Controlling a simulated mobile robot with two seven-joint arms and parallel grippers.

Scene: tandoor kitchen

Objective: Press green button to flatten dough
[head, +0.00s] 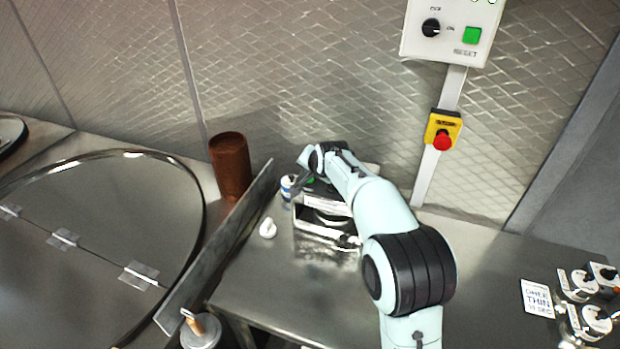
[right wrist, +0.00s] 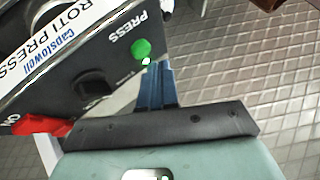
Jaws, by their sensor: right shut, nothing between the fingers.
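The roti press (head: 325,222) stands on the steel table, partly covered by my right arm. Its black panel (right wrist: 95,88) fills the left of the right wrist view, with a "ROTI PRESS" label and a round green button (right wrist: 141,49) marked PRESS. A bit of green, likely that button, shows in the head view (head: 311,181). My right gripper (right wrist: 158,65) is shut and empty, its blue fingertips just beside and below the button. I cannot tell whether they touch it. No dough is visible. My left gripper is not in view.
A wall box with a square green RESET button (head: 472,35) hangs above a red emergency stop (head: 442,141). A brown cylinder (head: 231,166) and upright metal sheet (head: 225,245) stand left, beside the round tandoor lid (head: 90,225). A small white item (head: 268,228) lies near the press.

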